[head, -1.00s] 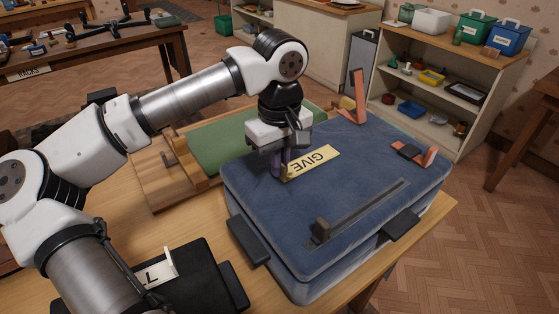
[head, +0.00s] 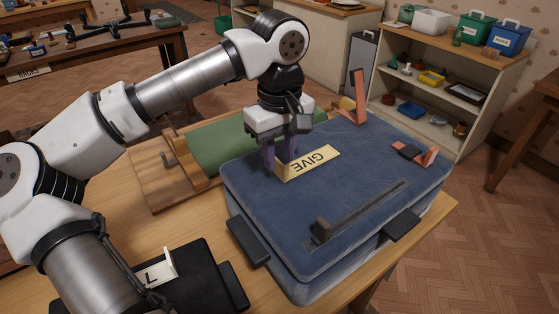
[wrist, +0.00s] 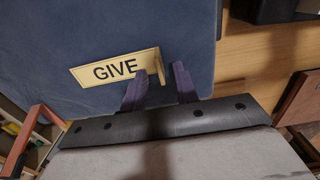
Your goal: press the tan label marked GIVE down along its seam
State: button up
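The tan label marked GIVE (head: 312,160) lies on the blue padded lid of a case (head: 290,215). Its lettering looks upside down in the head view and upright in the wrist view (wrist: 114,68). The label's end nearest my gripper stands up as a small tan flap (wrist: 158,68). My gripper (head: 278,165) points down over that end, its purple fingers spread apart. In the wrist view the fingers (wrist: 159,82) show a clear gap, with the flap's end between or just beyond them. I cannot tell whether they touch the flap or lid.
A black item with a white tag (head: 160,272) is at front left. Shelves (head: 450,85) stand at back right.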

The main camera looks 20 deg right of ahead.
notch_tip(320, 180, up, 11)
jog(key=shift+r+b, duration=0.15)
jog(key=shift+b, duration=0.15)
